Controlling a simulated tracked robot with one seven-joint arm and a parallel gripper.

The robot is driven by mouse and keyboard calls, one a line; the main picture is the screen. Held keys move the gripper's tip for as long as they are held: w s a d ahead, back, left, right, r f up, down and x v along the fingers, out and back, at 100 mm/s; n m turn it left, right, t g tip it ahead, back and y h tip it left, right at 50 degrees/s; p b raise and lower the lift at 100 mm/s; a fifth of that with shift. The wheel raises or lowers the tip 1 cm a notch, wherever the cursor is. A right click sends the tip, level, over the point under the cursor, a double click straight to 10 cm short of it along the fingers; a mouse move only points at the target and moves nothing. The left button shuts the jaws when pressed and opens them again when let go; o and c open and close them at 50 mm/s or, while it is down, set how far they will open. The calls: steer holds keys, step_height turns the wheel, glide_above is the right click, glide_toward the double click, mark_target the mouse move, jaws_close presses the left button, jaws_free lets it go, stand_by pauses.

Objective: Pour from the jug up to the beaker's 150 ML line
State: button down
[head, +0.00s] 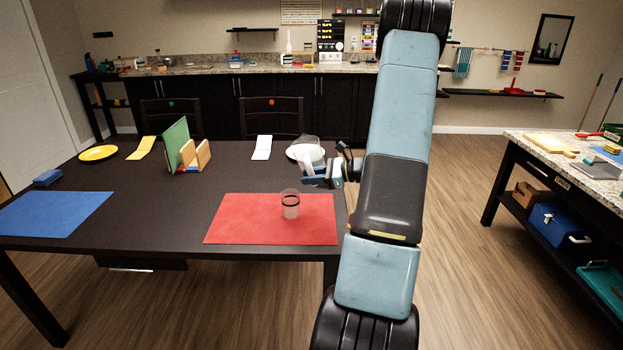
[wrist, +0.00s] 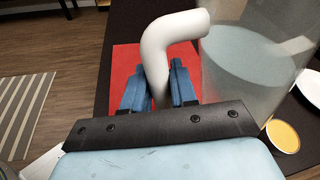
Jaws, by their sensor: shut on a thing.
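The jug (wrist: 262,75) is clear with a white handle (wrist: 155,60). It fills the upper right of the wrist view, with pale liquid inside. My gripper (wrist: 160,92) has blue fingers shut around the handle. In the head view the jug (head: 307,143) shows small and pale at the table's right side, by my gripper (head: 325,180). I cannot tell whether its base touches anything. The clear beaker (head: 290,205) stands upright on the red mat (head: 240,220), in front and left of my gripper. Its markings are too small to read. I cannot make it out in the wrist view.
The dark table (head: 180,210) also holds a blue mat (head: 50,214), a yellow plate (head: 98,153), a wooden rack (head: 190,157) with a green board, and a white napkin (head: 262,148). A white plate (wrist: 312,87) lies near the jug. Chairs stand behind the table.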

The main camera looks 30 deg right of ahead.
steer(key=shift+d+r+n+g+h, duration=0.1)
steer(key=shift+d+n+g+h, duration=0.2)
steer(key=shift+d+n+h, duration=0.35)
steer(key=shift+d+r+n+g+h, duration=0.1)
steer(key=shift+d+n+g+h, duration=0.25)
steer(key=shift+h, duration=0.5)
steer(key=shift+d+f+n+h, duration=0.25)
steer(key=shift+n+h, duration=0.05)
steer(key=shift+h, duration=0.3)
steer(key=shift+s+d+f+n+h, duration=0.1)
steer(key=shift+d+f+n+h, duration=0.1)
steer(key=shift+h, duration=0.25)
steer(key=shift+d+f+n+h, duration=0.1)
steer(key=shift+d+n+h, duration=0.1)
steer(key=shift+h, duration=0.25)
steer(key=m+y, duration=0.1)
steer(key=a+y, duration=0.1)
steer(key=y, duration=0.1)
steer(key=shift+a+r+m+t, duration=0.2)
steer(key=shift+r+m+t, duration=0.05)
steer(key=shift+r+m, duration=0.15)
steer(key=shift+a+f+m+t+y, duration=0.1)
steer(key=shift+a+m+t+y, duration=0.4)
steer(key=shift+a+m+y, duration=0.4)
steer(key=shift+a+f+m+t+y, duration=0.25)
steer(key=shift+a+m+t+y, duration=0.6)
steer(key=shift+y, duration=0.35)
steer(key=shift+d, duration=0.1)
